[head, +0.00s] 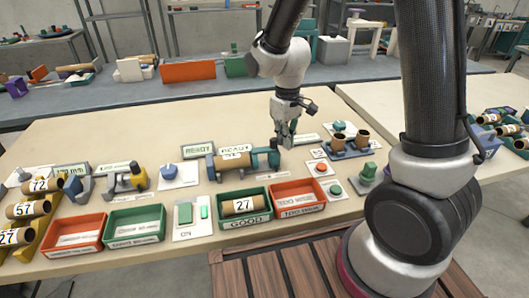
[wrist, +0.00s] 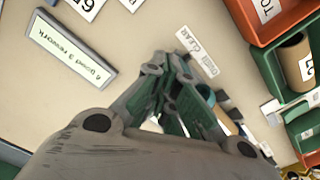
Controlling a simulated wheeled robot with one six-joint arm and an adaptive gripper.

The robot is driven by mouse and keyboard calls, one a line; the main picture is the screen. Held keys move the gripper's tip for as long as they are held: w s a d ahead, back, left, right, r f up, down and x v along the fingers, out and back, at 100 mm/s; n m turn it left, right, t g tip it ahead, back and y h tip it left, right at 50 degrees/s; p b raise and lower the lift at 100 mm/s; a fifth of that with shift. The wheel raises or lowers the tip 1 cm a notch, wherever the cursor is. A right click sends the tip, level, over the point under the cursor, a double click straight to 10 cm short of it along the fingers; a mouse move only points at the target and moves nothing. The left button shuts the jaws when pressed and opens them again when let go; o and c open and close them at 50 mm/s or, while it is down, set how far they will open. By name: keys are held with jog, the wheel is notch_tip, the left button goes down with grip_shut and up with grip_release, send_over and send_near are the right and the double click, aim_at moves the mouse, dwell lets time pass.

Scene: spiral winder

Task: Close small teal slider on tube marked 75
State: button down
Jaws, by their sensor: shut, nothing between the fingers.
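A cardboard tube (head: 232,161) lies in a grey-blue cradle with teal end parts on the table. Its label is too small to read surely, and I cannot make out a 75. A teal slider block (head: 268,155) stands at the tube's right end. My gripper (head: 286,141) is shut and empty, pointing down just right of and above this block. I cannot tell whether it touches. In the wrist view my gripper (wrist: 174,60) has its fingers together, and they hide most of the cradle and slider behind them.
A green GOOD tray (head: 262,222) holds a tube marked 27. A red tray (head: 312,204) stands right of it. Tubes marked 72, 57 and 27 lie on a yellow rack (head: 28,246) at the left.

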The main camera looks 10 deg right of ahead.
jog(key=shift+a, duration=0.65)
dwell(0.8)
jog(key=shift+d, duration=0.2)
jog(key=shift+d, duration=0.4)
notch_tip(320, 180, up, 7)
dwell(0.8)
dwell(0.3)
jog(key=s+d+r+m+t, duration=0.2)
jog(key=s+d+r, duration=0.4)
jog(key=s, duration=0.3)
jog(key=s+d+r+m+t, duration=0.2)
jog(key=s+d+r+m, duration=0.2)
jog(key=s+d+r, duration=0.3)
jog(key=s+d, duration=0.2)
jog(key=s, duration=0.1)
jog(key=shift+d+r, duration=0.15)
jog(key=shift+r, duration=0.1)
